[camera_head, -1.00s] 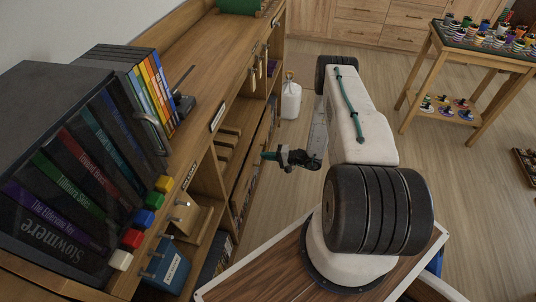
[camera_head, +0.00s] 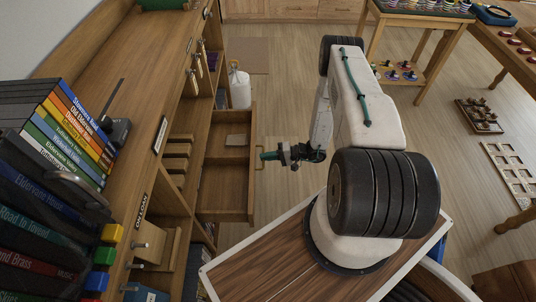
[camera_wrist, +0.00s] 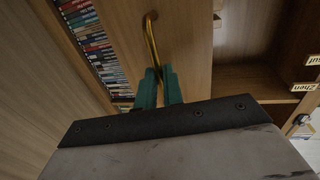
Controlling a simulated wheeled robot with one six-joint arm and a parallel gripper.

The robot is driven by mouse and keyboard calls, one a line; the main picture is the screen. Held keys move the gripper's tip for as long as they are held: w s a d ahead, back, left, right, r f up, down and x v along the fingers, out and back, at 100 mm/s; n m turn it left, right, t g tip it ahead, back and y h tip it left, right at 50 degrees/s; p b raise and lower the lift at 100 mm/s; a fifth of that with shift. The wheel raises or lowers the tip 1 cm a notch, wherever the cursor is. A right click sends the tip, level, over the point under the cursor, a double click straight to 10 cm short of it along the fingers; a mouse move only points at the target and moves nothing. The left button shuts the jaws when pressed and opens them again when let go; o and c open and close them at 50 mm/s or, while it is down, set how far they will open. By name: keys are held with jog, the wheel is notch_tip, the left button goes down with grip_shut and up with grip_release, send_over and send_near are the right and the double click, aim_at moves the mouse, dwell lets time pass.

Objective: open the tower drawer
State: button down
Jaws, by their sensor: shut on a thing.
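The tower drawer (camera_head: 251,195) is a wooden drawer that stands well out from the shelf unit, so its inside shows in the head view. Its wooden front (camera_wrist: 190,50) fills the middle of the wrist view. A curved brass handle (camera_wrist: 152,42) is fixed to that front. My gripper (camera_head: 263,156) is at the outer side of the drawer front. In the wrist view its green fingers (camera_wrist: 159,75) are shut on the lower part of the handle. The part of the handle between the fingers is hidden.
A flat pale thing (camera_head: 237,141) lies in the drawer. The wooden shelf unit (camera_head: 172,100) runs along the left, with rows of cases (camera_head: 75,130) on top. A white jug (camera_head: 240,88) stands on the floor behind the drawer.

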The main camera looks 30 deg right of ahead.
dwell(0.3)
jog(key=c, duration=1.5)
grip_release()
jog(key=shift+c, duration=0.2)
jog(key=shift+d, duration=0.1)
jog(key=v, duration=0.7)
jog(key=shift+s+d, duration=0.25)
jog(key=shift+d, duration=0.05)
jog(key=shift+r, duration=0.1)
